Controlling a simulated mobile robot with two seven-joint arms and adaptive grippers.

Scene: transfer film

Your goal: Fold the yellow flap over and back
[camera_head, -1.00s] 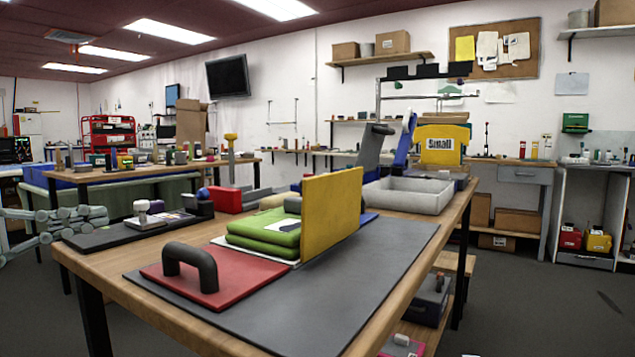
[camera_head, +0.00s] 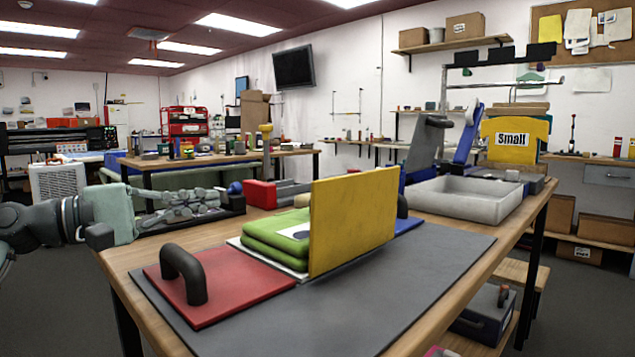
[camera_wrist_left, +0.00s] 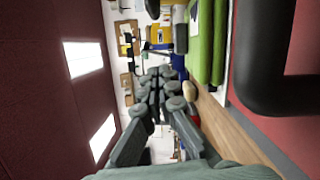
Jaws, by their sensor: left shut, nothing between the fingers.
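The yellow flap (camera_head: 353,222) stands upright on the workbench, beside a green folded stack (camera_head: 280,238) on a white sheet. A red plate (camera_head: 222,286) with a black arched handle (camera_head: 184,272) lies in front of the stack. My left gripper (camera_head: 222,197) reaches in from the left at the bench's far left edge, away from the flap. It is shut and empty. In the left wrist view its fingers (camera_wrist_left: 160,85) are together, with the black handle (camera_wrist_left: 265,60) and the green stack (camera_wrist_left: 208,40) at the right. My right gripper is not in view.
A dark grey mat (camera_head: 400,275) covers much of the bench and is clear right of the flap. A grey tray (camera_head: 468,198) and a yellow "Small" sign (camera_head: 513,142) stand at the back right. A red block (camera_head: 262,194) sits behind the stack.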

